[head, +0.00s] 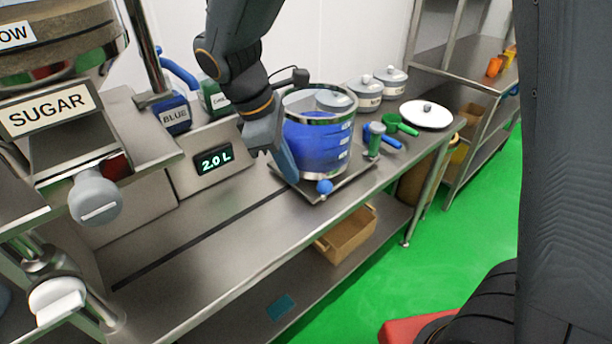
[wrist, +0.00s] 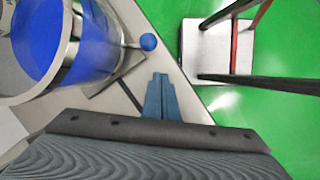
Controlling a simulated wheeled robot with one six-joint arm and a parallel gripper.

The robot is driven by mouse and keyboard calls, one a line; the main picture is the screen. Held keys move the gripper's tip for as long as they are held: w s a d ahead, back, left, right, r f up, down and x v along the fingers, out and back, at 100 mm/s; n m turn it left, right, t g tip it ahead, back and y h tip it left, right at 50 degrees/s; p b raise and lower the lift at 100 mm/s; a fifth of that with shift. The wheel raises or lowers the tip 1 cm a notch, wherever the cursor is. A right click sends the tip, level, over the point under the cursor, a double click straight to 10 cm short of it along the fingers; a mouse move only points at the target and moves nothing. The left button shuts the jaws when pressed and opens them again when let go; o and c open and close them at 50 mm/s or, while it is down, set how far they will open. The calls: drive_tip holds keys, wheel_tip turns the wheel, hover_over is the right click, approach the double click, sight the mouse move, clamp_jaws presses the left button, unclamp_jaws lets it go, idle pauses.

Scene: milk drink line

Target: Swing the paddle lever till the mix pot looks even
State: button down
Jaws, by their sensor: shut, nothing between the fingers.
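The mix pot (head: 318,148) is a clear, metal-rimmed vessel with blue contents, standing on a metal plate at the bench's front edge. The blue looks fairly uniform through the wall. The pot also shows at the upper left of the wrist view (wrist: 75,45). The paddle lever's blue ball knob (head: 324,187) sticks out low at the pot's front; it also shows in the wrist view (wrist: 148,42). My gripper (head: 291,178) is shut and empty, pointing down just left of the pot. In the wrist view its fingertips (wrist: 160,77) are apart from the knob. The paddle is not distinguishable.
A display (head: 214,160) reads 2.0 L. Blue (head: 175,117) and green (head: 213,97) jugs stand behind. Green (head: 400,124) and blue (head: 385,138) scoops and a white lid (head: 426,114) lie right of the pot. The bench front left of the pot is clear.

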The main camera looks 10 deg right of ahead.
sight(323, 187)
drive_tip(key=a+r+n+h, duration=0.2)
drive_tip(key=a+n, duration=0.2)
drive_tip(key=a, duration=0.1)
drive_tip(key=shift+t, duration=0.3)
drive_tip(key=p+x, duration=0.2)
drive_tip(key=x, duration=0.8)
drive_tip(key=d+p, duration=0.1)
drive_tip(key=d, duration=0.1)
drive_tip(key=w+d, duration=0.1)
drive_tip(key=d, duration=0.1)
drive_tip(key=shift+r+p, duration=0.15)
drive_tip(key=shift+p, duration=0.2)
drive_tip(key=shift+s, duration=0.1)
